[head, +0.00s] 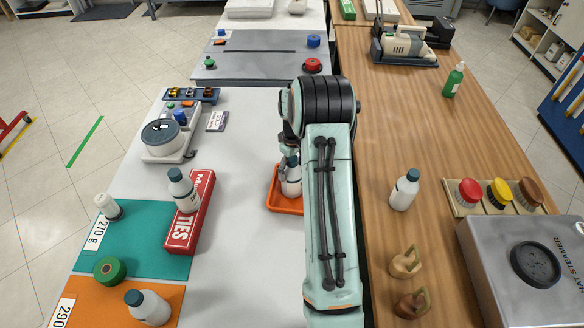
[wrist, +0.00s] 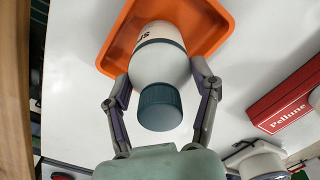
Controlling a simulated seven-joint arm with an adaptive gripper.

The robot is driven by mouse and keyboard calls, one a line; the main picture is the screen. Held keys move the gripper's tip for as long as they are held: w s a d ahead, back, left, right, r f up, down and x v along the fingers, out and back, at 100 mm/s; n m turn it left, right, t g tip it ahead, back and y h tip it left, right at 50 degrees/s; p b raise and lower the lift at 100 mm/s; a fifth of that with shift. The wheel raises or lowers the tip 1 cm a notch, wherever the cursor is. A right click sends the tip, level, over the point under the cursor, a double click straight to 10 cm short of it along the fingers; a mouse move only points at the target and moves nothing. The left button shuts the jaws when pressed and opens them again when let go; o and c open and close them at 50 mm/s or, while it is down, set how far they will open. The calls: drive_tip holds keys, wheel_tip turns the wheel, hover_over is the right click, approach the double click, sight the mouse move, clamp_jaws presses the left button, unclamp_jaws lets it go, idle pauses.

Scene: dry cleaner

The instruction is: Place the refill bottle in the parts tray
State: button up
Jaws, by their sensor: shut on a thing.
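A white bottle with a dark teal cap (wrist: 160,65) is between the fingers of my gripper (wrist: 160,92) in the wrist view, and the gripper is shut on it. In the head view the held bottle (head: 292,182) is partly hidden by my arm. It stands in or just above the orange parts tray (head: 284,209); I cannot tell whether its base touches the tray floor. The tray rim (wrist: 228,22) shows around the bottle's far end in the wrist view. Part of the tray is hidden behind my arm in the head view.
Similar bottles stand on the red box (head: 190,215), on the orange mat (head: 150,306) and on the wooden counter (head: 404,190). A scale (head: 168,138) sits at left. White table is clear between the red box and the tray.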

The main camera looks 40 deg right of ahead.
drive_tip(key=shift+f, duration=0.2)
drive_tip(key=o, duration=1.2)
drive_tip(key=shift+o, duration=0.2)
